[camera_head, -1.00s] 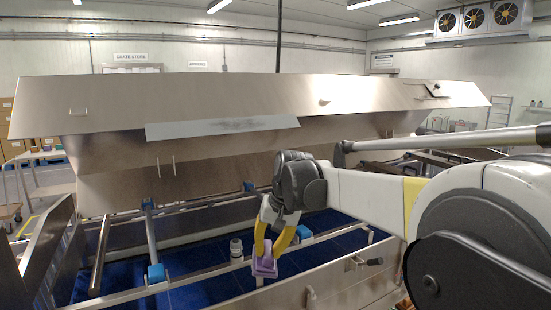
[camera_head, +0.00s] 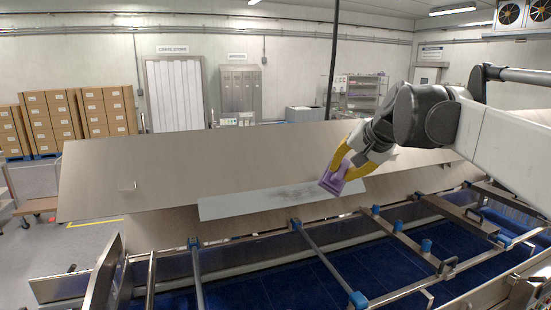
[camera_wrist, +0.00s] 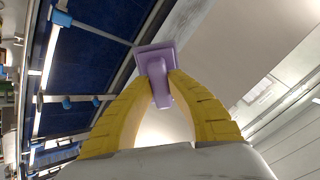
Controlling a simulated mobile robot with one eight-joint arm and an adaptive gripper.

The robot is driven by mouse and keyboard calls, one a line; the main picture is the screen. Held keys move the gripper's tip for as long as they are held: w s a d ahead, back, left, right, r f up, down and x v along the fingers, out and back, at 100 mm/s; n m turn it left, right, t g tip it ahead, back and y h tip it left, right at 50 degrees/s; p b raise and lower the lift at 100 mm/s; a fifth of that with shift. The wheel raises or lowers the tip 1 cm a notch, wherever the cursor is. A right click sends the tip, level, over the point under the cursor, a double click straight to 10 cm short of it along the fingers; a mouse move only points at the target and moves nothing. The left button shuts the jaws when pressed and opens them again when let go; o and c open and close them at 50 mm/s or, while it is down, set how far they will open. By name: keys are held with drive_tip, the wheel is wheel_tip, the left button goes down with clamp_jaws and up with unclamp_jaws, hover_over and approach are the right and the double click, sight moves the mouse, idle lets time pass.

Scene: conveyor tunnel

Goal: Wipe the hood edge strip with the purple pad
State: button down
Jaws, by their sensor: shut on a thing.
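The purple pad (camera_head: 333,182) is held by its grip in my gripper (camera_head: 347,165), between the yellow fingers. In the wrist view the pad (camera_wrist: 157,62) shows at the fingertips, with my gripper (camera_wrist: 160,85) shut on its handle. The hood edge strip (camera_head: 250,203) is a pale grey band along the front of the steel hood (camera_head: 150,172). A dark smudge (camera_head: 290,192) marks its middle to right part. The pad is over the right end of the strip; I cannot tell whether it touches.
Below the hood runs a blue conveyor bed (camera_head: 350,268) crossed by steel rails with blue clamps (camera_head: 296,224). Cardboard boxes (camera_head: 80,115) stand far behind at the left.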

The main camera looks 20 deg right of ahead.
drive_tip(key=shift+s+r, duration=0.1)
drive_tip(key=shift+s, duration=0.9)
drive_tip(key=b+x, duration=0.2)
drive_tip(key=x, duration=0.2)
drive_tip(key=shift+w, duration=0.3)
drive_tip(key=shift+w+f+b, duration=0.15)
drive_tip(key=shift+f+b, duration=0.25)
drive_tip(key=shift+w+f, duration=0.15)
drive_tip(key=shift+w, duration=0.25)
drive_tip(key=shift+s, duration=0.15)
drive_tip(key=shift+b+x, duration=0.45)
drive_tip(key=shift+x, duration=0.55)
